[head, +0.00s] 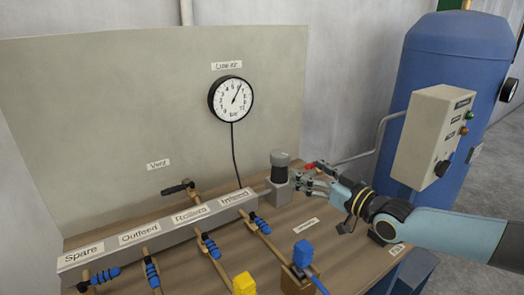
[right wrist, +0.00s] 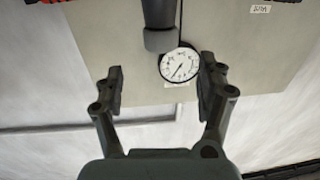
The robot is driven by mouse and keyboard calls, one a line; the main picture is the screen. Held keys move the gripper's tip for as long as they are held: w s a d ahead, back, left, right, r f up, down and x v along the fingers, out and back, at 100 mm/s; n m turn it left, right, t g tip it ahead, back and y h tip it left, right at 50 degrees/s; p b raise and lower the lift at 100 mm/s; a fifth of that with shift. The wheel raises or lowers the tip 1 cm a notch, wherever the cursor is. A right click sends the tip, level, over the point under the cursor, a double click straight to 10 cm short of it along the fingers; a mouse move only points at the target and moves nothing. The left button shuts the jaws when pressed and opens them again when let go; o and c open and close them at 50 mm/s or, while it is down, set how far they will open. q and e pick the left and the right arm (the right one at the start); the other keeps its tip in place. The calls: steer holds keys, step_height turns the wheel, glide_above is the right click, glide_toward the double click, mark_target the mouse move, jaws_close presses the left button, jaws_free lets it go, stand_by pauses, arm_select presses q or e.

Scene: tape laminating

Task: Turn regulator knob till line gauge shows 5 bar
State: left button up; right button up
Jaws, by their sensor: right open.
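The regulator is a grey block (head: 279,190) with a dark, grey-topped cylindrical knob (head: 280,159), upright at the back of the bench. The round line gauge (head: 231,98) hangs on the panel above and left of it. Its needle points up and slightly right; the exact reading is too small to tell. My right gripper (head: 300,180) is just right of the regulator. In the right wrist view its fingers (right wrist: 162,86) are spread and empty, with the gauge (right wrist: 180,65) and dark regulator parts (right wrist: 159,30) beyond them. My left gripper is out of view.
A grey manifold (head: 165,228) with labelled outlets and several blue-handled valves crosses the bench. Yellow (head: 244,284) and blue (head: 303,253) pieces stand in front. A control box (head: 433,135) and blue tank (head: 445,65) are at right. A red handle (head: 311,165) sits behind my right gripper.

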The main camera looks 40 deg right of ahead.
steer(key=b, duration=0.2)
glide_toward(274, 150)
steer(key=w, duration=0.2)
steer(key=w+f, duration=0.1)
steer(key=shift+d, duration=0.3)
steer(key=w+b, duration=0.2)
steer(key=w, duration=0.2)
steer(key=shift+w+b, duration=0.4)
steer(key=shift+w, duration=0.25)
steer(key=c, duration=1.2)
steer(key=y+b, duration=0.1)
steer(key=b, duration=0.3)
steer(key=shift+w+d+n+b, duration=0.1)
steer(key=shift+d+n+b, duration=0.05)
steer(key=shift+n+b, duration=0.25)
steer(key=shift+w+r+b, duration=0.1)
steer(key=shift+r+b, duration=0.15)
steer(key=shift+b, duration=0.05)
steer(key=y+b, duration=0.1)
steer(key=b, duration=0.2)
steer(key=shift+n, duration=0.3)
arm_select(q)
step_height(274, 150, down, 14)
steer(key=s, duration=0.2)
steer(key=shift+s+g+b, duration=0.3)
arm_select(e)
steer(key=shift+d, duration=0.1)
